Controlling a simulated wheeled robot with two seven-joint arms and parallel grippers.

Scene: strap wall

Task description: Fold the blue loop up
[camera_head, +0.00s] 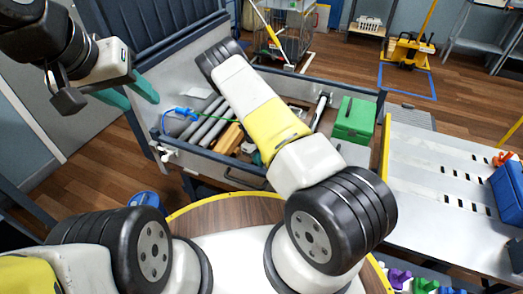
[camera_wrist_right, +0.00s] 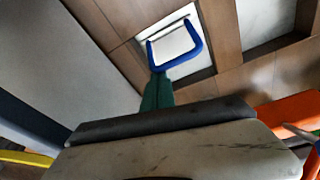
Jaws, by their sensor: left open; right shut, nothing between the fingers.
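The blue loop (camera_wrist_right: 181,60) shows in the right wrist view, upper middle. It is a U-shaped bar in front of a pale plate set in a brown frame. My right gripper (camera_wrist_right: 158,76) is shut and empty. Its green fingertips are close to the loop's lower left corner; I cannot tell whether they touch. In the head view I cannot make out the right gripper or this loop. My left gripper (camera_head: 138,101) is open and empty at the upper left of the head view, well apart from the right arm.
A grey bin with a raised dark blue lid (camera_head: 150,32) holds grey rolls, a blue item (camera_head: 181,112) and a green box (camera_head: 354,119). A metal table (camera_head: 425,170) stands at right. An orange object (camera_wrist_right: 287,112) shows at right in the wrist view.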

